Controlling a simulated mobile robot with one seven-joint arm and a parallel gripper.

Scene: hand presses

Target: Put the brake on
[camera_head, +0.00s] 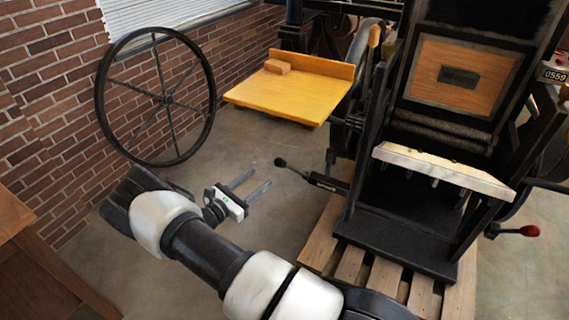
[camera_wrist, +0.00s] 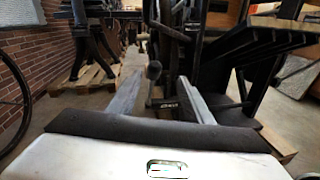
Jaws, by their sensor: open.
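A black brake lever (camera_head: 325,182) with a round black knob sticks out to the left from the lower side of the black hand press (camera_head: 395,235). My gripper (camera_head: 257,184) is open and empty, just left of the knob and apart from it in the head view. In the wrist view, the knob and lever (camera_wrist: 155,72) show beyond and between the two open fingers of my gripper (camera_wrist: 160,92). A label with light lettering sits on the lever. I cannot tell the exact gap between fingertips and knob.
The press stands on a wooden pallet (camera_head: 320,255). A yellow wooden table (camera_head: 290,95) carrying a small block is behind. A large black wheel (camera_head: 157,97) stands by the brick wall. A red-knobbed handle (camera_head: 528,231) is at right. Open floor lies around my gripper.

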